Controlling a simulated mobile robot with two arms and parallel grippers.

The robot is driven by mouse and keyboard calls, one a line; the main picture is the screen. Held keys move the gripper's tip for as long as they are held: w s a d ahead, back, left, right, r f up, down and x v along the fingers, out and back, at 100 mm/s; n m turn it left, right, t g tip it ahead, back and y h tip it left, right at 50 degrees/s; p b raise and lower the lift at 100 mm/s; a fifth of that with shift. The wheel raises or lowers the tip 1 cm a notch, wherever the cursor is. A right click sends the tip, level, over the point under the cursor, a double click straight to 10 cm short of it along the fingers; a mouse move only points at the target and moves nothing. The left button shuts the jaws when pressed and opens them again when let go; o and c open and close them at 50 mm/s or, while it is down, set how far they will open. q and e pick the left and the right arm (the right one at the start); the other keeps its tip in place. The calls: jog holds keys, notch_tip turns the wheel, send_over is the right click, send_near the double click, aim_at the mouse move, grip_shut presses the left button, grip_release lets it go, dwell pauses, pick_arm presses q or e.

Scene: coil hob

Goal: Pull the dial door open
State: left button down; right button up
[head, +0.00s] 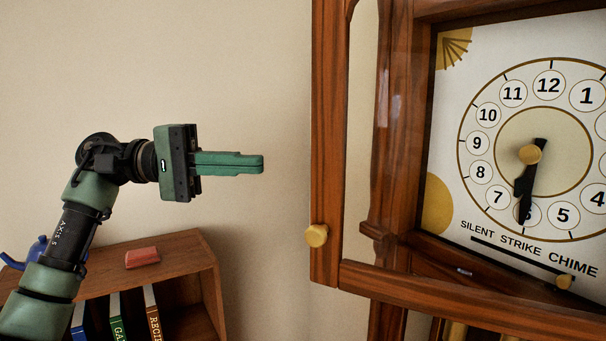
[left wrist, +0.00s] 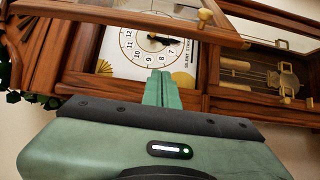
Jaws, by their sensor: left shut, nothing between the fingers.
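The dial door (head: 326,130) is a wooden frame with a glass pane and a round brass knob (head: 316,235) low on its left stile. It stands partly open, its left stile well out from the clock case (head: 385,120), with wall showing between. In the left wrist view the door frame (left wrist: 130,20) crosses in front of the dial, with the knob (left wrist: 205,15) near the top. My left gripper (head: 262,163) is shut and empty, left of the door and above knob height, fingers pointing right. It touches nothing. My right gripper is in neither view.
The white dial (head: 545,140) with its black hands and a chime lever (head: 564,282) lies behind the door. A low wooden bookshelf (head: 205,270) holds books, a red block (head: 142,257) and a blue pot (head: 38,250). The space around my left gripper is free.

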aim_at(314, 164)
pick_arm(q)
jog(key=d+p, duration=0.1)
jog(key=d, duration=0.2)
jog(key=s+d+p, duration=0.1)
jog(key=d+p, duration=0.1)
jog(key=d, duration=0.2)
jog(key=d+p, duration=0.1)
jog(key=d, duration=0.2)
jog(key=shift+s+d+r, duration=0.15)
jog(key=shift+s+r, duration=0.05)
jog(key=shift+r, duration=0.1)
jog(key=s, duration=0.1)
jog(key=s+a+p, duration=0.1)
jog(key=s+a, duration=0.1)
jog(key=shift+s+f+p, duration=0.2)
jog(key=shift+p, duration=0.1)
jog(key=shift+w+d, duration=0.1)
jog(key=shift+f, duration=0.1)
